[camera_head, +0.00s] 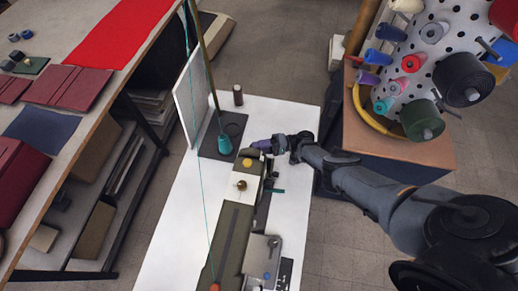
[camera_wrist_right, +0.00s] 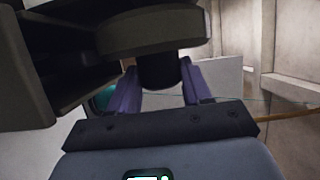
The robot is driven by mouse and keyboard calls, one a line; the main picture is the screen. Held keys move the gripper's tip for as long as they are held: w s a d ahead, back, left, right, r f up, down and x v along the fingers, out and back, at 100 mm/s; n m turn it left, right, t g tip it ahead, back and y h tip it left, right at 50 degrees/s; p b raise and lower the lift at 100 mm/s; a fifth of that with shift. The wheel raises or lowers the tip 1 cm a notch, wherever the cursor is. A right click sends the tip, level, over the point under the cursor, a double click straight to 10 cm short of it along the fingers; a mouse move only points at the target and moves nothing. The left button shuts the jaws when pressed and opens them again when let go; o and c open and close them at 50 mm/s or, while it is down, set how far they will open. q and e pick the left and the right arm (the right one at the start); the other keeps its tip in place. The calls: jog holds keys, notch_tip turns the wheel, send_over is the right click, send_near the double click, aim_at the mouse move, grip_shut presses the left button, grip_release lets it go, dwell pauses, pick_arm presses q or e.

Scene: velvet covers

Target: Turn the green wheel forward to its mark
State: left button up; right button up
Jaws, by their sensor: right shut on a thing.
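An olive-green sewing machine (camera_head: 235,225) lies along the white table, with the rounded green wheel (camera_head: 250,153) at its far end. In the right wrist view the wheel (camera_wrist_right: 150,32) shows as a thick grey-olive disc with a dark round handle (camera_wrist_right: 160,72) below it. My right gripper (camera_head: 262,146) reaches in from the right at the wheel. Its purple fingers (camera_wrist_right: 161,88) stand on either side of the handle and are shut on it. The wheel's mark cannot be made out. My left gripper is not in view.
A teal thread cone (camera_head: 224,144) stands on a dark base near the wheel, beside a tall pole. A small dark spool (camera_head: 238,95) stands behind. A pegboard of spools (camera_head: 440,60) is at the right. The white table (camera_head: 280,112) is clear behind my gripper.

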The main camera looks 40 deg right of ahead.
dwell(0.3)
jog(key=o, duration=0.8)
jog(key=shift+c, duration=0.2)
jog(key=o, duration=0.3)
jog(key=b+v, duration=0.1)
jog(key=v, duration=0.9)
jog(key=shift+s+d, duration=0.2)
jog(key=shift+d, duration=0.15)
